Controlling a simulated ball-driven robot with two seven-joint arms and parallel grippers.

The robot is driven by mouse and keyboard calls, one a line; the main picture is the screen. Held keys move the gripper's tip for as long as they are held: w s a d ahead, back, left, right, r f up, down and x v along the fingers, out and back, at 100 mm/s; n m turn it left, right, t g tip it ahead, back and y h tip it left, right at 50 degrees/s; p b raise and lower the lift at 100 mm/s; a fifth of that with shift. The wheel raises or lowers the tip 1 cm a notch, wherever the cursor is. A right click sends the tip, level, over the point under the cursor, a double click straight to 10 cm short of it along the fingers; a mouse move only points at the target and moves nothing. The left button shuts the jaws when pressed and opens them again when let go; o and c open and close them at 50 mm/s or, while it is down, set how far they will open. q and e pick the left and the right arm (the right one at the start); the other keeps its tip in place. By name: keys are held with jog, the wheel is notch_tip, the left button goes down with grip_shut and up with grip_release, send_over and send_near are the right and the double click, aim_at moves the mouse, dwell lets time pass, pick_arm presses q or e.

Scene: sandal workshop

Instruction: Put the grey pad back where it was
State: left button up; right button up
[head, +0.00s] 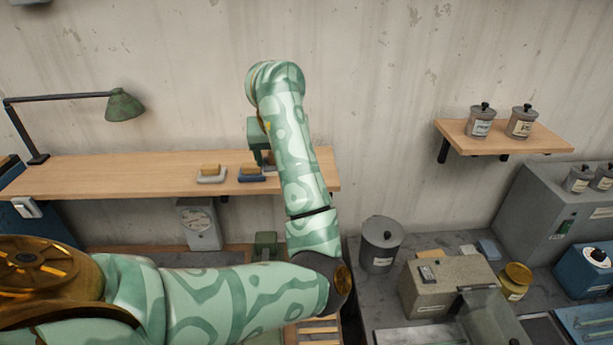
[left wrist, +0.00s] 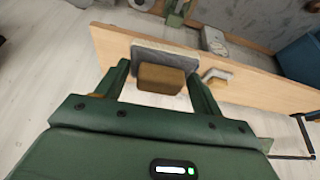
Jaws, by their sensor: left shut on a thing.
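My left gripper (left wrist: 160,90) is shut on the brown block-shaped grip (left wrist: 161,78) of the grey pad (left wrist: 150,55). The pad's slab shows beyond the fingers in the left wrist view. I cannot tell whether the grey pad touches the shelf. Further left is a light pad (head: 211,178) with a tan top. My right gripper is not in view.
A green lamp (head: 124,105) stands at the shelf's left end. The shelf between lamp and pads is clear. A dial scale (head: 199,225) is below the shelf. Jars (head: 481,122) stand on a small right shelf (head: 515,142).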

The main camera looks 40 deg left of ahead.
pick_arm(q)
jog(key=shift+d+r, duration=0.4)
jog(key=shift+r, duration=0.35)
jog(key=shift+w+r+m, duration=0.1)
jog(key=shift+m, duration=0.2)
jog(key=w+a+f, duration=0.2)
jog(key=w+f, duration=0.1)
jog(key=w+a+f, duration=0.2)
jog(key=w+f, duration=0.1)
jog(key=w, duration=0.1)
jog(key=w+a+f+p, duration=0.1)
jog(key=w+a+f, duration=0.1)
jog(key=w, duration=0.1)
jog(key=shift+w+a+f, duration=0.3)
jog(key=shift+a+f, duration=0.1)
jog(key=shift+w+a+f, duration=0.2)
jog(key=shift+w+f, duration=0.05)
jog(key=shift+f, duration=0.25)
notch_tip(320, 180, down, 3)
jog(key=shift+w+a+f, duration=0.1)
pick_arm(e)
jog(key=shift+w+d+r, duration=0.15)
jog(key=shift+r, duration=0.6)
pick_arm(q)
jog(key=shift+f, duration=0.1)
